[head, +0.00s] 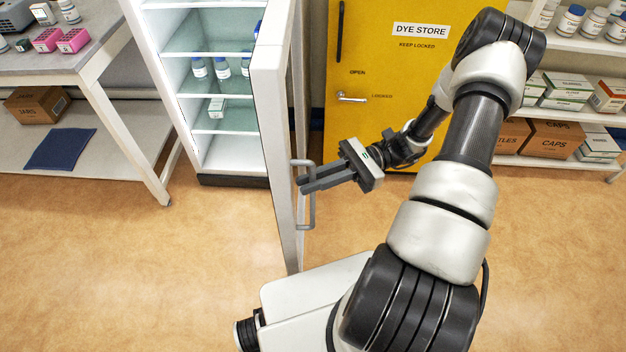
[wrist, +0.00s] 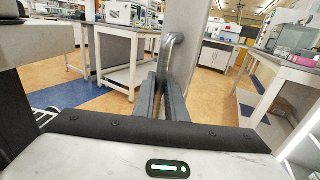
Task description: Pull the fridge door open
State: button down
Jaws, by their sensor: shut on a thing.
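The white fridge (head: 208,168) stands at the centre left in the head view, its shelves in plain sight. Its door (head: 274,130) is swung wide open towards me and is seen nearly edge-on. A grey bar handle (head: 312,215) is on the door's right-hand face. My gripper (head: 304,183) is shut on the handle, with its fingers level across the bar. In the wrist view, the fingers (wrist: 166,100) reach forward to the handle (wrist: 172,48), which rises in front of the white door (wrist: 190,40).
Blue-capped bottles (head: 222,68) stand on the fridge shelves. A yellow dye store cabinet (head: 385,120) is behind my arm. A bench (head: 100,60) is at the left, and shelves with boxes (head: 553,139) are at the right. The floor (head: 150,260) at the front left is clear.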

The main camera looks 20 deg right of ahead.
dwell(0.4)
jog(key=c, duration=2.1)
grip_release()
jog(key=shift+d, duration=0.2)
jog(key=d, duration=0.5)
jog(key=w+d, duration=0.1)
jog(key=d, duration=0.5)
jog(key=d+b, duration=0.1)
jog(key=d, duration=0.5)
jog(key=shift+w, duration=0.4)
jog(key=shift+w+r, duration=0.1)
